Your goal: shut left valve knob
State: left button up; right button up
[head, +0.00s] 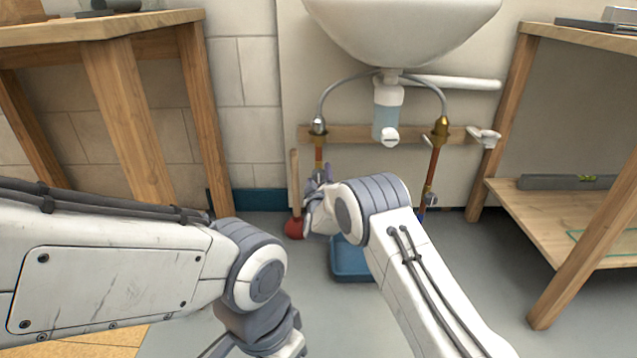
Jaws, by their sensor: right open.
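The left supply pipe (318,152) runs down under the sink, below a metal fitting. Its lower part and the left valve knob are hidden behind my right gripper, so I cannot tell whether they touch. My right gripper (322,192) is open in front of that lower pipe, with its fingers pointing up and away. The right supply pipe (432,170) is clear of it, with a small blue knob (421,217) near its lower end. My left arm comes in from the left and bends down at the bottom; its fingers are out of the picture.
A white sink (400,28) with a trap (386,110) hangs above. A red plunger (294,228) stands just left of my right gripper. A blue tray (350,262) lies on the floor below. Wooden benches (120,115) (590,255) flank the space.

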grip_shut()
dwell(0.3)
jog(key=m+p, duration=0.2)
jog(key=m, duration=0.1)
jog(key=shift+r+p, duration=0.15)
jog(key=shift+p, duration=0.2)
jog(key=m+p, duration=0.2)
jog(key=m, duration=0.2)
jog(key=shift+m, duration=0.4)
jog(key=m+p, duration=0.2)
jog(key=m, duration=0.3)
jog(key=shift+m+p, duration=0.5)
jog(key=shift+m, duration=2)
